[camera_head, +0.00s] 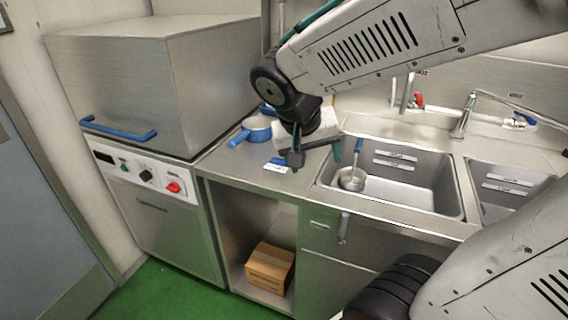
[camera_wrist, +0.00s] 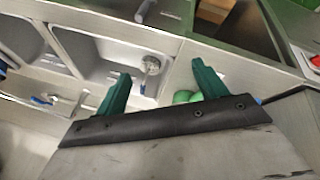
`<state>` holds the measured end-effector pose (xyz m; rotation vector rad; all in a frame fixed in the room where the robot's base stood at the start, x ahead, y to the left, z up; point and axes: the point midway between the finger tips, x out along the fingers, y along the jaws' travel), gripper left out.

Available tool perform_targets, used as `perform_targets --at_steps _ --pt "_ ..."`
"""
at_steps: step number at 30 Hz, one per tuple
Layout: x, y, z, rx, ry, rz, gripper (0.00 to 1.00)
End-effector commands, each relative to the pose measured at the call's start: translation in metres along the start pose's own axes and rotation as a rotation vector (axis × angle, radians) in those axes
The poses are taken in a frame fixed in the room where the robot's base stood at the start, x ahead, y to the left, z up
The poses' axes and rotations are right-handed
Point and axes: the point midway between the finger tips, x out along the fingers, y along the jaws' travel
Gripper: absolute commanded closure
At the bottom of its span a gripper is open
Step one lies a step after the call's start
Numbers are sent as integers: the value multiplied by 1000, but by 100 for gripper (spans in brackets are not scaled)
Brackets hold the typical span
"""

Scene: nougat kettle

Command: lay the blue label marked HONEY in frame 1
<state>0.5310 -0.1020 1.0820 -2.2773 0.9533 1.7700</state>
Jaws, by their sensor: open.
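A small white-and-blue piece (camera_head: 277,166), which looks like a label, lies on the steel counter left of the sink. Its lettering is too small to read. My gripper (camera_head: 316,156) hangs above the counter at the sink's left edge, just right of this piece. Pale strips (camera_head: 396,156) with unreadable marks sit on the back wall of the left sink. I cannot tell which is frame 1.
A blue-handled pan (camera_head: 257,131) stands behind the piece, beside the big steel box (camera_head: 160,75). A metal ladle (camera_head: 352,180) with a blue handle rests in the left sink (camera_head: 410,185). A green round thing (camera_wrist: 184,97) shows between the fingers' bases in the wrist view.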

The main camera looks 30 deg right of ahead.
Motion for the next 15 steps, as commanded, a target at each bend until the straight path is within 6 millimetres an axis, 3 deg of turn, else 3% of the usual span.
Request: perform_targets --at_steps 3,6,9,15 --pt "31 -23 -51 163 121 80 29" --pt "55 -49 -85 281 225 85 29" --pt "78 -76 -110 368 301 56 29" --pt "107 -113 -132 466 369 -12 29"
